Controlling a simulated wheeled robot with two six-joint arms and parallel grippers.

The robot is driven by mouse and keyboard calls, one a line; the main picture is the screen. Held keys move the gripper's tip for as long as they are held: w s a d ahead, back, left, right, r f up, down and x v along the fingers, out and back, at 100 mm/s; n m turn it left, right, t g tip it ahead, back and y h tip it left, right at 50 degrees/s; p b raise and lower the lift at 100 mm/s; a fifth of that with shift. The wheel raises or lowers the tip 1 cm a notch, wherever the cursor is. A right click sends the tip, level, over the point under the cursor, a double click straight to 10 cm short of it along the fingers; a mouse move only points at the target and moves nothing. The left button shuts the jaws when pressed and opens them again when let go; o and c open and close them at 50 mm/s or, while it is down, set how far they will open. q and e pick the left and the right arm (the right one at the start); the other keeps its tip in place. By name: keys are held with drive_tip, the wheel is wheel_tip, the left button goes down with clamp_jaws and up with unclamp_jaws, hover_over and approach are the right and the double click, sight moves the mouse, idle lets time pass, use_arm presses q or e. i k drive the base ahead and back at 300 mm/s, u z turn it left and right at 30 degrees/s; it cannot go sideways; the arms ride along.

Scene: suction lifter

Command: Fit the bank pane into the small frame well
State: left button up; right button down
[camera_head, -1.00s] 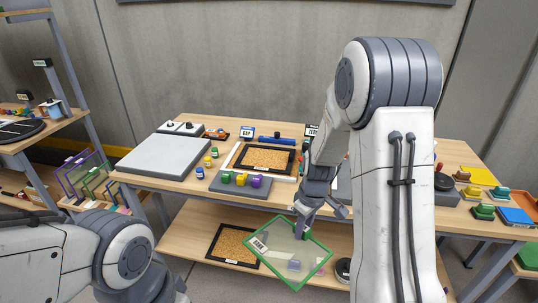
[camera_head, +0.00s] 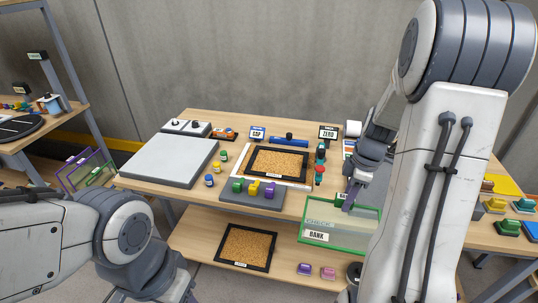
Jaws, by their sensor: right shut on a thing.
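The bank pane (camera_head: 320,232) is a clear sheet with a green rim and a white BANK label, hanging near-upright in front of the table's front edge. My right gripper (camera_head: 349,201) is shut on its upper edge; my right arm hides the pane's right end. One black frame with a speckled brown well (camera_head: 276,163) lies on the tabletop. Another black frame with a similar well (camera_head: 244,247) lies on the lower shelf, left of the pane and apart from it. I cannot read which is the small one.
A grey block holding green, yellow and purple pieces (camera_head: 254,194) sits at the table's front. A large grey slab (camera_head: 170,160) lies at the left. Purple and pink blocks (camera_head: 315,270) sit on the lower shelf below the pane. A rack with coloured-rim panes (camera_head: 87,170) stands far left.

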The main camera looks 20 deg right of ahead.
sight(277, 163)
drive_tip(key=z, duration=0.05)
drive_tip(key=i, duration=1.6)
